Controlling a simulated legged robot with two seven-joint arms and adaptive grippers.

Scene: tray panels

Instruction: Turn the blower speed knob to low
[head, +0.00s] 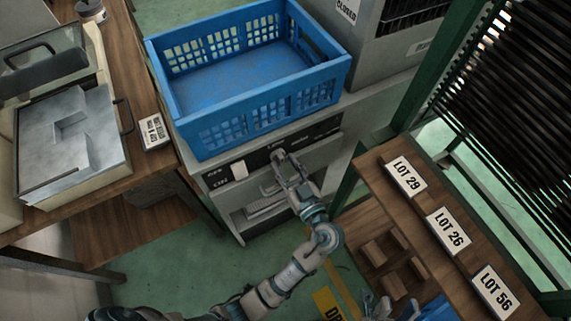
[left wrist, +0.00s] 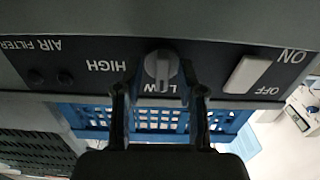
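My left gripper (left wrist: 160,92) is open, one finger on each side of the knob with gaps showing. In the head view my left gripper (head: 280,157) is at the panel and covers the knob. My right gripper (head: 378,307) is partly visible at the bottom edge; its fingers are unclear.
A white ON/OFF rocker switch (left wrist: 247,74) sits beside the knob. A blue crate (head: 250,90) stands on the cabinet just above the panel. A wooden table with lot signs (head: 448,233) is at right, and a bench with a metal-lidded box (head: 40,150) is at left.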

